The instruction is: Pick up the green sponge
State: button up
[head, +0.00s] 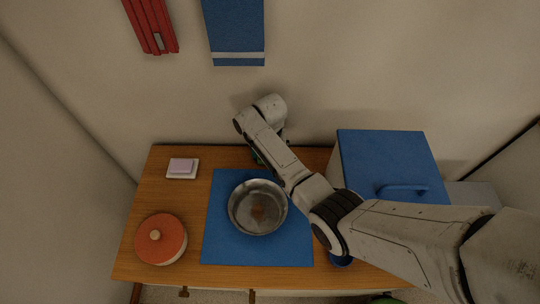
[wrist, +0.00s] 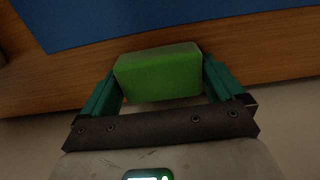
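The green sponge (wrist: 160,74) is a bright green block in the wrist view, by the edge of the wooden table. My gripper (wrist: 160,66) has its two teal fingers spread wide, one at each side of the sponge, with the tips level with its sides. Little or no gap shows between fingers and sponge; whether they press on it I cannot tell. In the head view my gripper (head: 257,158) is mostly hidden behind my arm near the table's back edge, and the sponge is hidden there.
A metal pan (head: 240,220) stands on a blue mat (head: 225,255) on the wooden table (head: 190,205). An orange-lidded pot (head: 172,236) and a pale dish with a pinkish block (head: 182,167) stand left. A blue-topped box (head: 380,160) stands right. The wall (head: 200,110) rises behind.

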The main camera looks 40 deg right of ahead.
jog(key=c, duration=0.5)
jog(key=shift+r, duration=0.1)
jog(key=shift+r, duration=0.55)
jog(key=s+a+r+p, duration=0.1)
jog(key=s+r+p, duration=0.1)
jog(key=s+r, duration=0.9)
jog(key=s, duration=0.3)
jog(key=shift+r, duration=0.35)
jog(key=shift+a, duration=0.1)
